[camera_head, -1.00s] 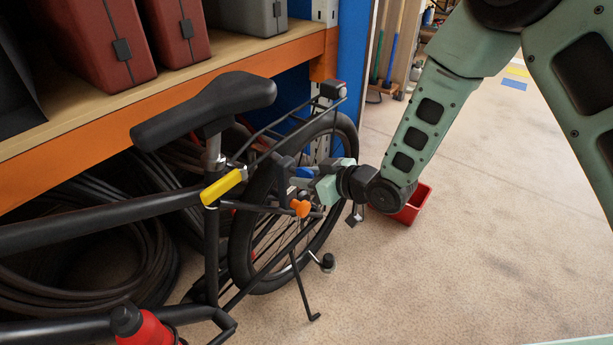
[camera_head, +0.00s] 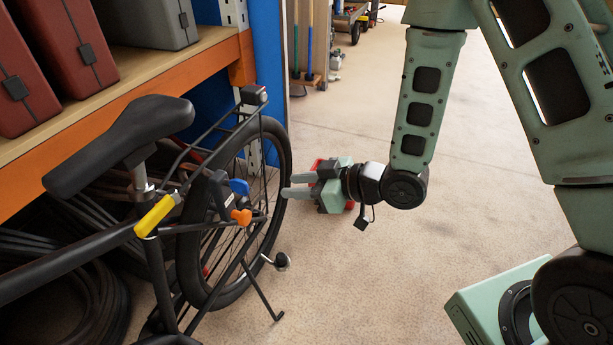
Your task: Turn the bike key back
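A black bicycle stands beside the shelf. Its black lock body (camera_head: 217,196) sits at the rear wheel (camera_head: 270,215). A blue piece (camera_head: 239,186) and an orange knob (camera_head: 241,216) stick out of the lock. I cannot tell for certain which of them is the key, or its turned angle. My gripper (camera_head: 287,186) is to the right of the lock, by the wheel's right edge in the picture. Its two grey fingers point left, with a gap between them and nothing held. It looks apart from the lock.
A kickstand (camera_head: 262,293) stands below. An orange-edged shelf (camera_head: 205,66) bears cases. Floor to the right is open.

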